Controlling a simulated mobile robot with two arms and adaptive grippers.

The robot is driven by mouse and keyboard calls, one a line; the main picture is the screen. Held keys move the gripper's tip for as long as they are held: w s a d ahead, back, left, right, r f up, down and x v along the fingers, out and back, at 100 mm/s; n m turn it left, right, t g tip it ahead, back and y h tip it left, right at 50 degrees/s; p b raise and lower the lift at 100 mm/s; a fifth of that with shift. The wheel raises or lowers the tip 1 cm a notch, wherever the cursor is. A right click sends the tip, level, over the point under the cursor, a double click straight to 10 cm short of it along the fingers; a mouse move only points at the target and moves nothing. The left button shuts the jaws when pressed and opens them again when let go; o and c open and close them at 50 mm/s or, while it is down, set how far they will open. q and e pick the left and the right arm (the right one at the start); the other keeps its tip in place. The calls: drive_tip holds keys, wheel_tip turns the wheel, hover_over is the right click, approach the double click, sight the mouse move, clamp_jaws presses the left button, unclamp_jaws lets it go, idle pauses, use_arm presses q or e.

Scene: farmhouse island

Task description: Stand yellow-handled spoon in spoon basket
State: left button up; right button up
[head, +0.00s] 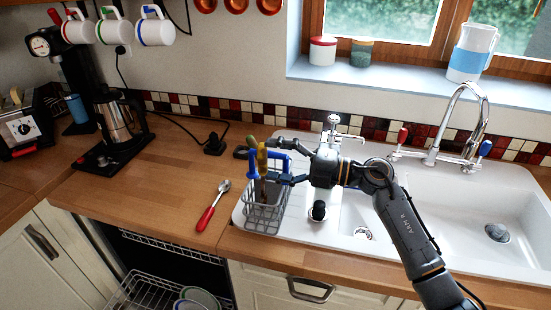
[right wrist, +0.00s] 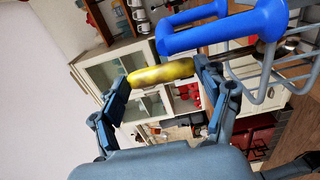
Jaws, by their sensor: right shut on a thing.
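The yellow-handled spoon (head: 262,159) is upright at the spoon basket, its yellow handle on top. My right gripper (head: 270,162) comes in from the right and is shut on this handle. The handle also shows between the fingers in the right wrist view (right wrist: 160,74). The spoon basket (head: 264,217) is grey wire with blue handles and stands on the left end of the white sink's drainer. The spoon's lower part is over or inside the basket; how deep I cannot tell. A blue basket handle (right wrist: 222,27) is close to the fingers. My left gripper is out of view.
A red-handled spoon (head: 213,206) lies on the wooden counter left of the basket. A coffee maker (head: 119,128) stands farther left. The tap (head: 462,121) and sink bowls are at the right. An open dishwasher (head: 165,285) is below the counter.

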drive_tip(key=o, duration=1.6)
wheel_tip(320, 180, up, 9)
drive_tip(key=p, duration=0.8)
